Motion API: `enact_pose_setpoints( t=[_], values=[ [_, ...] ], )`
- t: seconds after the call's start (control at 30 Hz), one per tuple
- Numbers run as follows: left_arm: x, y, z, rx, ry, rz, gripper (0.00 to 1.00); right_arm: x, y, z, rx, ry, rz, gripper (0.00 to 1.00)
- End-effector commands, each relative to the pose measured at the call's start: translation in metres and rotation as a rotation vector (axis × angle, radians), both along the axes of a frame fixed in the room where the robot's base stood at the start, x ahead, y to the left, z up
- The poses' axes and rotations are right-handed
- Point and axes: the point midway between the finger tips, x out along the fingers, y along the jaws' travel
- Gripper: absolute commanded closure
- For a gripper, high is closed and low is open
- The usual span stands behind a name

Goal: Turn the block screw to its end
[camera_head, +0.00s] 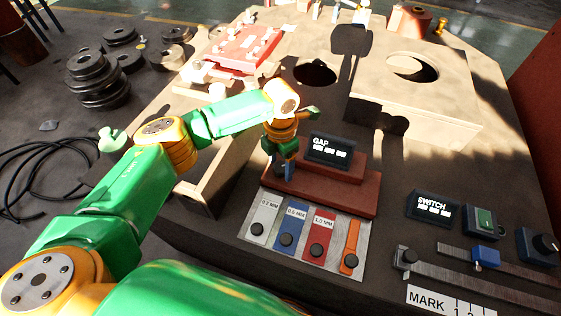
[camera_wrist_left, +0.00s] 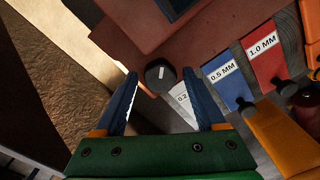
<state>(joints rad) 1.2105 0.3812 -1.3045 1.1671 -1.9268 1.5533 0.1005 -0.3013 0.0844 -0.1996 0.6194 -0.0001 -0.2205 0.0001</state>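A dark round knob with a white mark, which looks like the block screw (camera_wrist_left: 161,76), sits at the edge of a dark red block (camera_wrist_left: 190,22) in the left wrist view. My left gripper (camera_wrist_left: 160,74) is open, with one blue finger on each side of the knob and a small gap to each; I see no contact. In the head view my left gripper (camera_head: 287,172) points down at the left end of the red stepped block (camera_head: 335,192), beside the GAP display (camera_head: 330,150). The knob is hidden there by the gripper. My right gripper is not in view.
Gauge strips marked 0.2 MM (camera_head: 264,220), 0.5 MM (camera_head: 290,228) and 1.0 MM (camera_head: 319,238) and an orange strip (camera_head: 351,245) lie in front of the block. A SWITCH display (camera_head: 433,207), green button (camera_head: 485,220) and blue slider (camera_head: 485,257) stand to the right.

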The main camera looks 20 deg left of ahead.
Motion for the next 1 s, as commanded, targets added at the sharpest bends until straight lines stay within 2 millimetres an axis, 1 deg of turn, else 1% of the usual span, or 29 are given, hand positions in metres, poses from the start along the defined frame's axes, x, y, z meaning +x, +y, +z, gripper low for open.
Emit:
enact_pose_setpoints(
  t=[0.03, 0.23, 0.43, 0.57, 0.77, 1.0],
  values=[
    [0.0001, -0.0001, 0.0001, 0.000, 0.000, 0.000, 0.45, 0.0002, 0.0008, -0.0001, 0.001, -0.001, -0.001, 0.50],
    [0.0000, -0.0004, 0.0003, -0.001, 0.000, -0.001, 0.99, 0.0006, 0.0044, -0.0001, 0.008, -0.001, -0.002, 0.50],
    [0.0001, -0.0003, 0.0002, -0.001, 0.000, 0.010, 1.00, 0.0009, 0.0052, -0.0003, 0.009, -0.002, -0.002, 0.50],
    [0.0001, -0.0003, 0.0000, -0.001, 0.000, 0.047, 1.00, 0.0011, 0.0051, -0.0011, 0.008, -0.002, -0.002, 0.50],
    [0.0003, -0.0003, -0.0003, -0.001, -0.002, 0.173, 1.00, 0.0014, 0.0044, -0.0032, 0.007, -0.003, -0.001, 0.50],
    [0.0005, -0.0005, 0.0001, -0.002, -0.002, 0.385, 1.00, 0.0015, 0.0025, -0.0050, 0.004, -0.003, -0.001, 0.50]
  ],
)
